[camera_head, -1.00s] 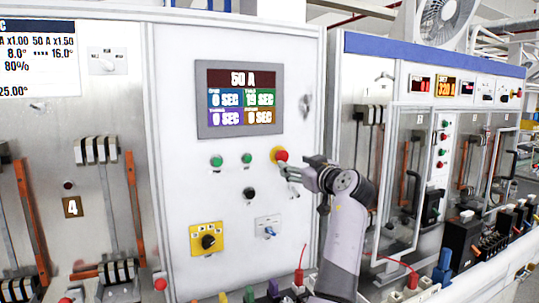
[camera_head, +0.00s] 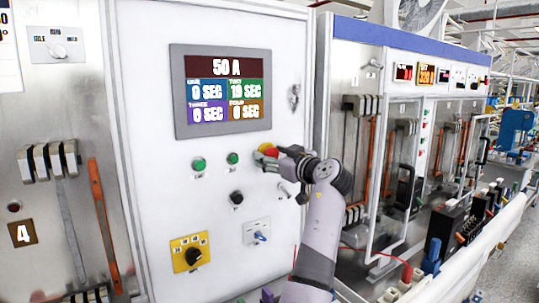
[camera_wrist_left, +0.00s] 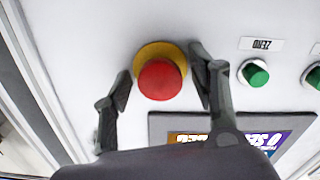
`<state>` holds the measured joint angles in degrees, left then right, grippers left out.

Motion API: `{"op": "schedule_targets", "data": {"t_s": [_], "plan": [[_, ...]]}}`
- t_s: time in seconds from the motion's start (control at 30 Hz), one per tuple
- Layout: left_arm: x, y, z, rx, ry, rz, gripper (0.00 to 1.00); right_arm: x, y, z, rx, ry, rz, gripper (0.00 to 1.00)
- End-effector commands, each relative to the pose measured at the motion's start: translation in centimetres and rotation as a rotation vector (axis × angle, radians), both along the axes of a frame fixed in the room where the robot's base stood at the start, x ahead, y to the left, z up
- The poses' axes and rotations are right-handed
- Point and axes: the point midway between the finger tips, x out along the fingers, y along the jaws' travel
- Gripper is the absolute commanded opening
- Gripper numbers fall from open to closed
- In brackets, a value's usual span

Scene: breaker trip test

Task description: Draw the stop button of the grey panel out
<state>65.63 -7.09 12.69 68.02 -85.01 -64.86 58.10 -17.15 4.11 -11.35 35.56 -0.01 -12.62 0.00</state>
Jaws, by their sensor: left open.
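The red stop button (camera_wrist_left: 160,80) sits on a round yellow base on the light grey panel (camera_head: 140,150). In the head view the stop button (camera_head: 270,151) is partly covered by my left gripper (camera_head: 275,157). In the left wrist view my left gripper (camera_wrist_left: 162,85) is open, with one finger on each side of the button. The left finger stands a little apart from it; the right finger is close to the yellow rim, and I cannot tell whether it touches. My right gripper is not in view.
Two green buttons (camera_head: 198,164) are left of the stop button. A black knob (camera_head: 236,197), a yellow plate with a rotary switch (camera_head: 191,252) and a small blue switch (camera_head: 259,236) are below. The display (camera_head: 221,91) is above.

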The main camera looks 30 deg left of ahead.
Motion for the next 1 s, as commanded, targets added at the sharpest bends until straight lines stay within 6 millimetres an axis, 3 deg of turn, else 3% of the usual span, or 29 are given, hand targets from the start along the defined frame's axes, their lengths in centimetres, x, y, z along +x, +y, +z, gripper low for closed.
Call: {"op": "schedule_targets", "data": {"t_s": [0.1, 0.9, 1.0], "plan": [[0.0, 0.0, -0.01, 0.0, 0.0, 0.0, 0.53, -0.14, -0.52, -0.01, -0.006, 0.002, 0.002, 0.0], [0.0, 0.03, 0.02, 0.001, 0.001, 0.0, 0.0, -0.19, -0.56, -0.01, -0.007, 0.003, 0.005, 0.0], [0.0, 0.03, 0.03, 0.001, 0.001, 0.0, 0.0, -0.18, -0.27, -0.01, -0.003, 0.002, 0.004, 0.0]]}}
